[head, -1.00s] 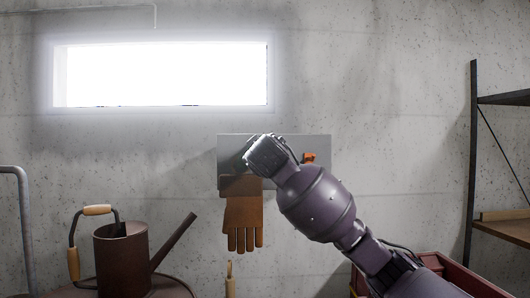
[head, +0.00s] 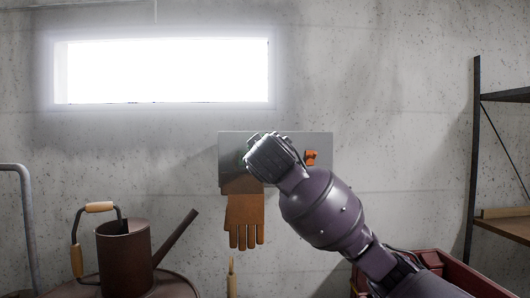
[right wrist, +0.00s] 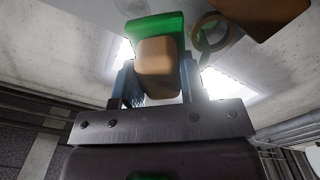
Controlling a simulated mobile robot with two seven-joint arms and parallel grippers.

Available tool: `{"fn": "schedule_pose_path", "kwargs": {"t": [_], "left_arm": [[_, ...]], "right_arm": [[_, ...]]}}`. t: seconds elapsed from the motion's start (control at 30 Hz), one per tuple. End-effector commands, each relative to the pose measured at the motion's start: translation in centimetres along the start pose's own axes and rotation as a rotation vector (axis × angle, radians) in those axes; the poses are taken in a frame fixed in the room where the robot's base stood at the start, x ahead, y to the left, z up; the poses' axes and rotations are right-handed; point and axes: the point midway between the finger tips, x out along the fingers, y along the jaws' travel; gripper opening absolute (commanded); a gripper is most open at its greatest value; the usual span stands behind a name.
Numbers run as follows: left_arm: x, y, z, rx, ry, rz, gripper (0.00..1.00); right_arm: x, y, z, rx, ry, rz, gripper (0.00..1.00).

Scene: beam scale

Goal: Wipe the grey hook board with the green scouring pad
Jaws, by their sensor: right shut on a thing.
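The grey hook board (head: 318,178) is fixed to the concrete wall below the window. My right gripper (right wrist: 157,78) is shut on the tan block-like grip of the green scouring pad (right wrist: 155,24), one finger on each side. In the head view my right wrist hides the gripper's fingers and most of the pad, in front of the left half of the board. The pad faces the board, but I cannot tell whether it touches. My left gripper is not in view.
A brown glove (head: 244,220) hangs at the board's lower left, and a small orange thing (head: 311,157) is on its right half. A brown watering can (head: 124,258) stands at lower left. A red container (head: 455,268) and a shelf (head: 503,225) are at right.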

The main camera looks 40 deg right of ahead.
Motion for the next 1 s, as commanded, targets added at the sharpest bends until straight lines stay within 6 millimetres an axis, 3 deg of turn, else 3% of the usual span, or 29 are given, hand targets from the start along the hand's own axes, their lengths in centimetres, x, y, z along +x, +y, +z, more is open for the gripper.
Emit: {"fn": "schedule_pose_path", "kwargs": {"t": [0.27, 0.63, 1.0], "left_arm": [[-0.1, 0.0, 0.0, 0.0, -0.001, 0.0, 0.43], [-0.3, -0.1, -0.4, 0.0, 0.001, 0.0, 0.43], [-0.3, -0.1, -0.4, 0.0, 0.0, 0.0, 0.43]], "right_arm": [[-0.3, 0.0, -0.1, 0.0, 0.001, 0.0, 0.19], [-2.9, 0.0, 0.0, 0.0, 0.0, 0.001, 0.19], [-3.0, 0.0, 0.0, 0.0, 0.0, 0.0, 0.19]]}}
